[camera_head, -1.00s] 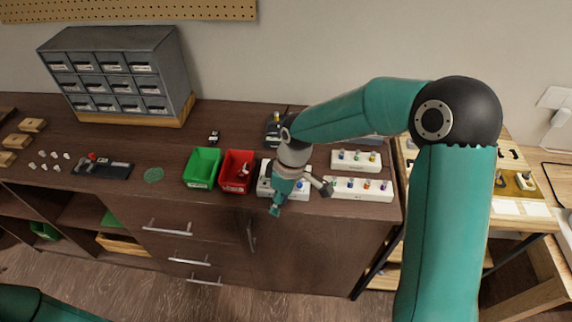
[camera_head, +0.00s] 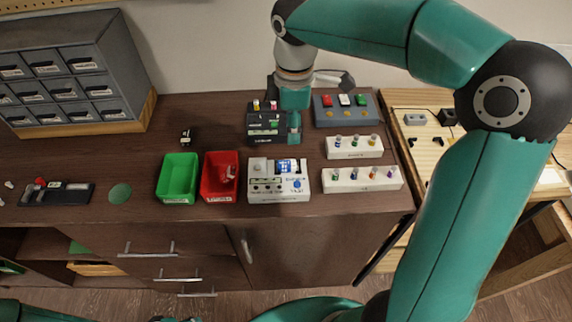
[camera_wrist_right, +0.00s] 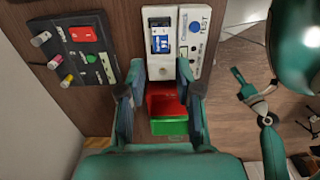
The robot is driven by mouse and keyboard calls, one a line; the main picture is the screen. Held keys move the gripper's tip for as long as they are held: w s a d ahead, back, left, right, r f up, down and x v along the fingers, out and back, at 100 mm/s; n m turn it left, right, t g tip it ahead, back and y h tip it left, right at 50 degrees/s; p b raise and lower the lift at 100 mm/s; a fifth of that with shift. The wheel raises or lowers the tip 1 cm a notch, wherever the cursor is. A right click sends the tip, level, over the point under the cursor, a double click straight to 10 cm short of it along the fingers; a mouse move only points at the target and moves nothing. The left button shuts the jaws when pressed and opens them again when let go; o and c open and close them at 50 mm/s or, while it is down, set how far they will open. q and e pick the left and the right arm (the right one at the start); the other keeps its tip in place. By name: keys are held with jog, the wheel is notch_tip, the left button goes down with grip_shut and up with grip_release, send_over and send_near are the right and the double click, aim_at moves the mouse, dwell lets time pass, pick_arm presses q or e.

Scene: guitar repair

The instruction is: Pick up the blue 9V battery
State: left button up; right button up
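A small blue block with white marking, which looks like the blue 9V battery (camera_head: 285,165), sits on top of the white tester (camera_head: 262,195). It also shows in the right wrist view (camera_wrist_right: 160,42), with the tester around it. My right gripper (camera_head: 294,122) is behind the tester, above the dark pedal-like box, and apart from the battery. In the right wrist view, my right gripper (camera_wrist_right: 158,88) has its two fingers spread with nothing between them. My left gripper is not clearly seen; only part of my left arm shows at the lower left.
A red bin (camera_head: 220,178) and a green bin (camera_head: 179,178) stand left of the tester. A dark box with knobs (camera_head: 262,127) is behind it. Two white racks (camera_head: 361,180) with small coloured parts lie to the right. A grey drawer cabinet (camera_head: 65,75) is at the left.

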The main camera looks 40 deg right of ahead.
send_over(289, 164)
jog(key=f, duration=0.5)
jog(key=shift+d+f, duration=0.15)
jog(key=shift+d, duration=0.1)
jog(key=shift+a+f, duration=0.2)
jog(key=shift+f, duration=3.05)
jog(key=shift+c, duration=0.2)
grip_shut()
jog(key=shift+r, duration=0.15)
